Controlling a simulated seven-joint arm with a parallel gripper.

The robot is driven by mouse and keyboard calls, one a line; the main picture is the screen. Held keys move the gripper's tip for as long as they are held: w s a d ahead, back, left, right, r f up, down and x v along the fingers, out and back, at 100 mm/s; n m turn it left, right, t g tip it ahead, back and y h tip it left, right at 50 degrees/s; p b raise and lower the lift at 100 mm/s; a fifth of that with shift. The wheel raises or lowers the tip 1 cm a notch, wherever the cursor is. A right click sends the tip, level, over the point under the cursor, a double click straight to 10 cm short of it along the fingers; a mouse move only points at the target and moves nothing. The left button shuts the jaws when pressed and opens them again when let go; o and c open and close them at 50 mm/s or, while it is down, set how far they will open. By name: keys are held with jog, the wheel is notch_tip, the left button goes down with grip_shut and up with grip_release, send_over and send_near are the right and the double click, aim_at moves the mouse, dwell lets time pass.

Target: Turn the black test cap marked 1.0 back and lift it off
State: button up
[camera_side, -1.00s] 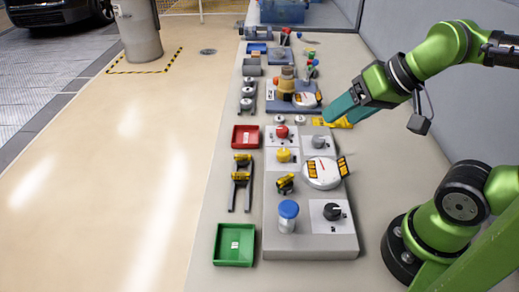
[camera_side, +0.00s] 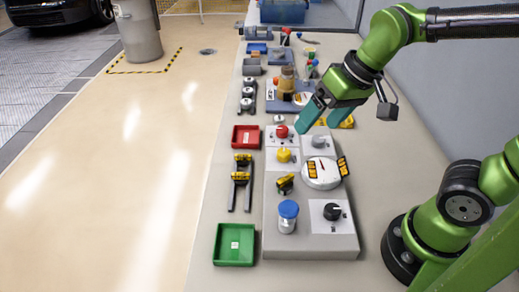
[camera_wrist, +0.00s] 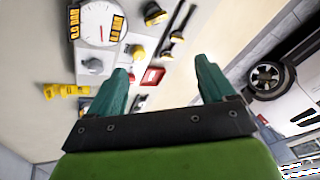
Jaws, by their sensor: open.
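A black-and-yellow cap (camera_side: 285,184) sits on the grey panel (camera_side: 300,246), left of the round gauge (camera_side: 321,173); it also shows at the top of the wrist view (camera_wrist: 153,13). Two similar caps (camera_side: 242,159) (camera_side: 240,178) rest on the dark rack left of the panel. The markings on the caps are too small to read, so I cannot tell which says 1.0. My gripper (camera_side: 317,127) is open and empty, above the far end of the panel and apart from all the caps. Its teal fingers (camera_wrist: 161,65) are spread in the wrist view.
Red (camera_side: 282,132), yellow (camera_side: 283,155), grey (camera_side: 319,141) and black (camera_side: 332,212) knobs and a blue-capped jar (camera_side: 288,215) stand on the panel. A red tray (camera_side: 235,135) and a green tray (camera_side: 218,245) lie to its left. More fixtures stand farther back.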

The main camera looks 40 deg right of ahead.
aim_at(285, 183)
jog(key=shift+w+a+f+n+g+h, duration=0.7)
jog(key=shift+w+a+g+h, duration=0.4)
jog(key=shift+w+a+g, duration=1)
jog(key=f, duration=1)
jog(key=w+f, duration=0.1)
jog(key=f, duration=0.5)
jog(key=shift+d, duration=0.3)
jog(key=c, duration=1)
jog(key=o, duration=0.4)
jog(key=shift+c, duration=1.6)
jog(key=n, duration=0.3)
jog(key=shift+a, duration=0.15)
